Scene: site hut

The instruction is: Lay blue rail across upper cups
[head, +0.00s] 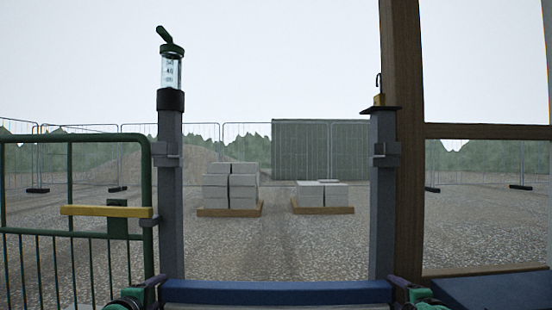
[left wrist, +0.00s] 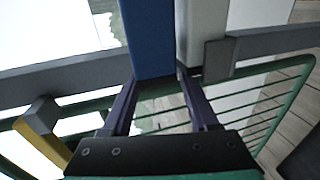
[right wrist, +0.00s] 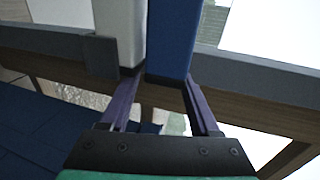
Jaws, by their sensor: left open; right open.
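The blue rail (head: 275,293) lies level across the bottom of the head view, between the two grey posts and below the upper cups. The left upper cup (head: 167,155) and right upper cup (head: 385,155) are grey brackets on the posts; nothing blue lies in them. My left gripper (head: 152,285) is open at the rail's left end; in the left wrist view its fingers stand either side of the blue rail (left wrist: 153,40). My right gripper (head: 398,285) is open at the right end, its fingers either side of the blue rail (right wrist: 170,40). Contact is unclear.
A pale band (left wrist: 202,30) runs beside the blue rail. A green gate (head: 70,145) with a yellow bar (head: 105,211) stands left. A timber upright (head: 402,140) stands close right.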

